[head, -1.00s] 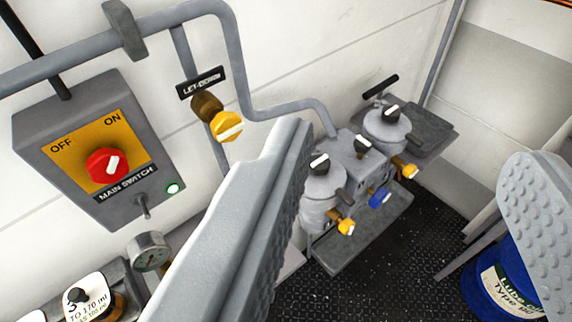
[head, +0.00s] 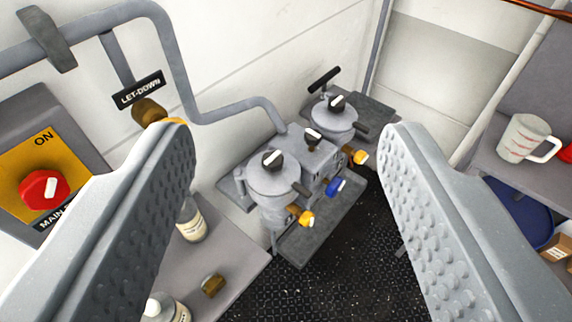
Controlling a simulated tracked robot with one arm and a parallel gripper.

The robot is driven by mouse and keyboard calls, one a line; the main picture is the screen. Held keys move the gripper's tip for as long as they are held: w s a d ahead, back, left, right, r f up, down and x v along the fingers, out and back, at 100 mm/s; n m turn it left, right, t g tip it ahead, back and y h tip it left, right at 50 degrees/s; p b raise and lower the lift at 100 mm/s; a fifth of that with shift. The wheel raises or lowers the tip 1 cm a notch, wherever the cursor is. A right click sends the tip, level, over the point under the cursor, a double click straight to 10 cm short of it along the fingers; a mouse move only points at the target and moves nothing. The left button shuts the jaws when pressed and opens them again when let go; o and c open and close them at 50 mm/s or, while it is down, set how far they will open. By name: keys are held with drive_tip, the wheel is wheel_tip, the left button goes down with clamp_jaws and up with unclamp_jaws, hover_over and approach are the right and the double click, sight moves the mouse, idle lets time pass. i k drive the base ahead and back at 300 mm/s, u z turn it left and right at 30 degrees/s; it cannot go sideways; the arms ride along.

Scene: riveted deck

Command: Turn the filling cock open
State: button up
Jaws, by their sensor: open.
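Two grey pots stand on a grey unit at the middle: a near pot (head: 270,190) and a far pot (head: 333,120), each with a black and white knob on top. A third such knob (head: 313,137) sits on the block between them. Low on the unit are a blue-handled cock (head: 335,186), a near yellow cock (head: 302,215) and a far yellow cock (head: 358,157). No label shows which one is the filling cock. My gripper (head: 290,140) is open and empty, its fingers framing the unit left and right in the picture. It touches none of the knobs visibly.
A let-down sign (head: 139,90) hangs above a brass valve (head: 149,112), its yellow knob mostly hidden by my left finger. The main switch (head: 44,188) is at left. Bottles (head: 190,222) stand on a bench at lower left. A mug (head: 528,138) stands at right. Dark floor lies between.

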sight(312, 138)
drive_tip(key=z, duration=0.05)
drive_tip(key=k, duration=0.6)
drive_tip(key=z, duration=0.1)
drive_tip(key=i, duration=1.45)
drive_tip(key=u, duration=0.55)
